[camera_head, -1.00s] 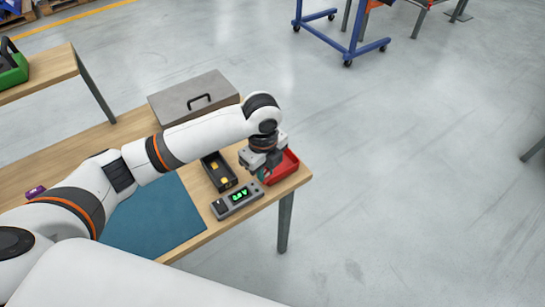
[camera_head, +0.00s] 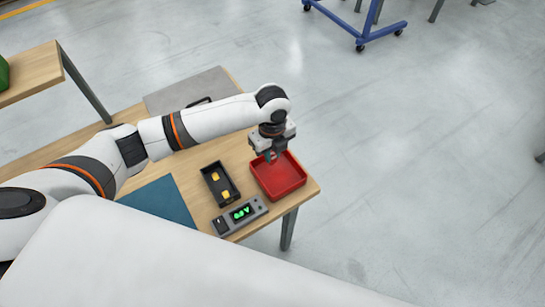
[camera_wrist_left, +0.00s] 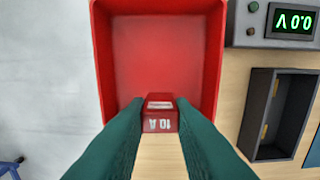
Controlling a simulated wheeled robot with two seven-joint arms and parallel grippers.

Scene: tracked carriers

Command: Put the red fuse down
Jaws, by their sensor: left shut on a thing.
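The red fuse (camera_wrist_left: 160,114), a small block marked 10 A, is between the teal fingers of my left gripper (camera_head: 270,158) in the left wrist view. The gripper is shut on it. In the head view the gripper is over the back left edge of the red tray (camera_head: 291,188). In the wrist view the fuse overlaps the edge of the red tray (camera_wrist_left: 215,45), whose visible floor is empty. I cannot tell the fuse's height above the tray. In the head view the fuse is not clearly visible. My right gripper is not in view.
A black bin (camera_head: 212,190) with yellow pieces stands left of the red tray. A grey meter (camera_head: 231,221) reading 0.0 V is in front. A blue mat (camera_head: 165,200) and a grey case (camera_head: 185,93) are on the wooden table (camera_head: 240,150). Open floor lies right.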

